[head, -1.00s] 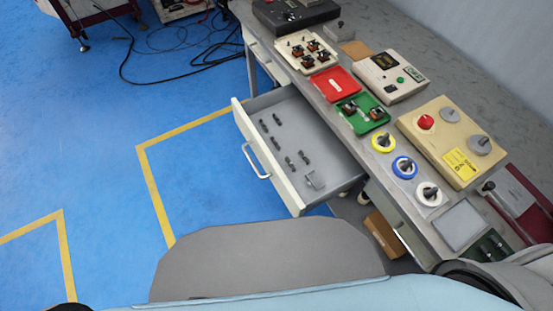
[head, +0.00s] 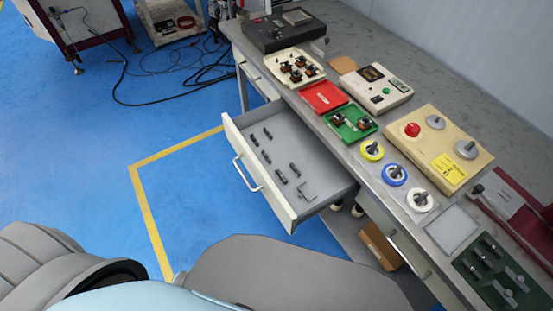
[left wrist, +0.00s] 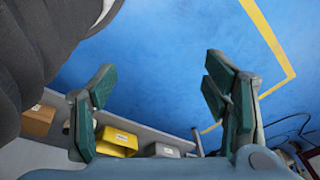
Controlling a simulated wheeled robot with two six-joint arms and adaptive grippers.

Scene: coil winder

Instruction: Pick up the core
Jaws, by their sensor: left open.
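Several small dark cylindrical pieces, which look like cores (head: 281,177), lie in the open drawer (head: 240,125) in the head view. I cannot tell which one the task means. More dark rod-like pieces sit in a dark green holder (head: 505,275) at the lower right of the bench. My left gripper (left wrist: 158,68) shows in the left wrist view, open with nothing between its fingers, over blue floor. It is out of the head view, so its distance from the drawer cannot be judged. My right gripper is in neither view.
The bench (head: 333,150) carries a green tray (head: 354,130), a red tray (head: 323,96), spools and a beige control box (head: 437,150). The drawer sticks out over the floor. A yellow bin (left wrist: 117,142) shows in the left wrist view. Floor left of the drawer is clear.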

